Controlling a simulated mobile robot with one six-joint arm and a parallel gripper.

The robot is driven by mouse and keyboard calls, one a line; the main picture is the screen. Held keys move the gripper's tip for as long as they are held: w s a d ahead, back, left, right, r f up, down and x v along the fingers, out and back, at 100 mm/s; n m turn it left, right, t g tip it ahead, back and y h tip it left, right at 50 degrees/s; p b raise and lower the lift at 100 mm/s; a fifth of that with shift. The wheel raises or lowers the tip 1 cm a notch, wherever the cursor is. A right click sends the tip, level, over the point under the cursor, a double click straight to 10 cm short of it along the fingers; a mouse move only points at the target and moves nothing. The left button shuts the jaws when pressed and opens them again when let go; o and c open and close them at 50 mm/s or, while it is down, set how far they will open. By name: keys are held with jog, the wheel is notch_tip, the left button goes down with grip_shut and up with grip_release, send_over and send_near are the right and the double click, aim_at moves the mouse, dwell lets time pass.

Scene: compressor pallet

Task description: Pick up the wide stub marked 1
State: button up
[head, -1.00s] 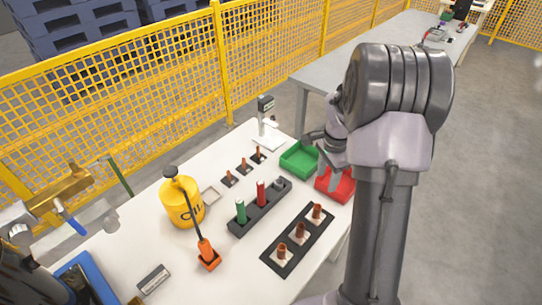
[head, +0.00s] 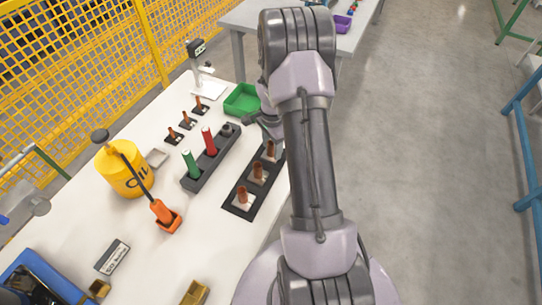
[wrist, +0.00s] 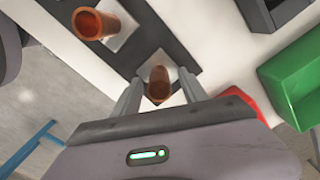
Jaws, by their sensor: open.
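Three wide copper-brown stubs stand upright on pale squares in a long black tray (head: 233,208): a near stub (head: 242,194), a middle stub (head: 257,171) and a far stub (head: 271,150). I cannot read a number on any of them. My gripper (head: 268,130) is above the tray's far end, partly hidden by my arm. In the wrist view my open gripper (wrist: 160,95) has one stub (wrist: 158,84) showing between its fingers, with no visible grip on it. I cannot tell their height difference. A second wide stub (wrist: 93,23) shows at upper left.
A dark holder (head: 193,181) with green and red cylinders stands left of the tray. Several thinner stubs (head: 187,121) stand behind it. A green bin (head: 241,99) and a red bin (wrist: 250,101) are close to my gripper. A yellow oil can (head: 121,170) is farther left.

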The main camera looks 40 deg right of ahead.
jog(key=shift+r, duration=0.15)
jog(key=shift+c, duration=0.9)
grip_shut()
jog(key=shift+r, duration=0.1)
